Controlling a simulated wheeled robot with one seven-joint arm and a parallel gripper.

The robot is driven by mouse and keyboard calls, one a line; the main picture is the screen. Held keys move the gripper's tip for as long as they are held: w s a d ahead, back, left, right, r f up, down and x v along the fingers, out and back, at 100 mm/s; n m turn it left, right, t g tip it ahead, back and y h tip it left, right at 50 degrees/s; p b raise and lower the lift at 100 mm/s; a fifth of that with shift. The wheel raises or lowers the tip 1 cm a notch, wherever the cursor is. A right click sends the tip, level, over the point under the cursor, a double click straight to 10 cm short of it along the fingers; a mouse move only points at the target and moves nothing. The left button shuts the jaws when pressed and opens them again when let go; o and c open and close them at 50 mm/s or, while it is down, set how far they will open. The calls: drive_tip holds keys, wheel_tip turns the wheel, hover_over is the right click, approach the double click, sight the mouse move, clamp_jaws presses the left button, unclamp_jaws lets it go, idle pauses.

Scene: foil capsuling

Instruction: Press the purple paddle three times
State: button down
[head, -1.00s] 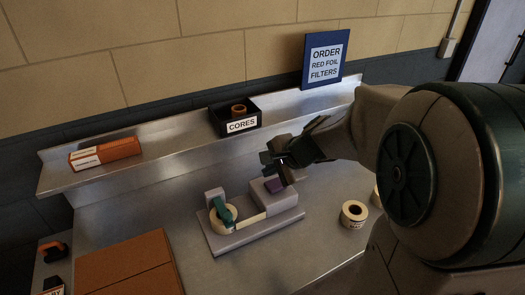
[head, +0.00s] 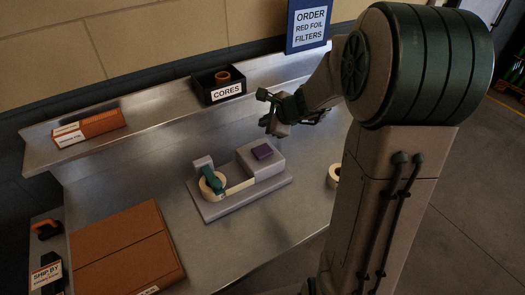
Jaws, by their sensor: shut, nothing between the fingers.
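The purple paddle (head: 262,152) sits on top of the grey block at the right end of a tape dispenser (head: 243,195). The dispenser stands on the metal table, with a cream tape roll (head: 208,187) and a teal part at its left end. The paddle is in full view and nothing touches it. My gripper (head: 266,110) is above and slightly right of the dispenser, apart from the paddle. Its fingers are small and dark in the head view; it is shut and holds nothing.
A shelf behind holds a black CORES bin (head: 222,85), an orange box (head: 88,128) and a blue order sign (head: 310,25). A cardboard box (head: 125,250) lies at the front left. A loose roll (head: 333,176) stands right of the dispenser, partly behind my arm.

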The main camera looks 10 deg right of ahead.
sight(261, 149)
drive_tip(key=shift+f+b, duration=3.45)
drive_tip(key=shift+f, duration=0.55)
drive_tip(key=shift+f, duration=0.15)
drive_tip(key=shift+f+b, duration=0.25)
drive_tip(key=shift+b, duration=0.25)
drive_tip(key=shift+f+b, duration=0.85)
drive_tip(key=shift+b, duration=0.05)
drive_tip(key=shift+r, duration=0.1)
drive_tip(key=shift+r+p, duration=1.05)
drive_tip(key=shift+r, duration=0.1)
drive_tip(key=shift+r, duration=0.1)
drive_tip(key=shift+r+p, duration=2.1)
drive_tip(key=shift+r, duration=0.3)
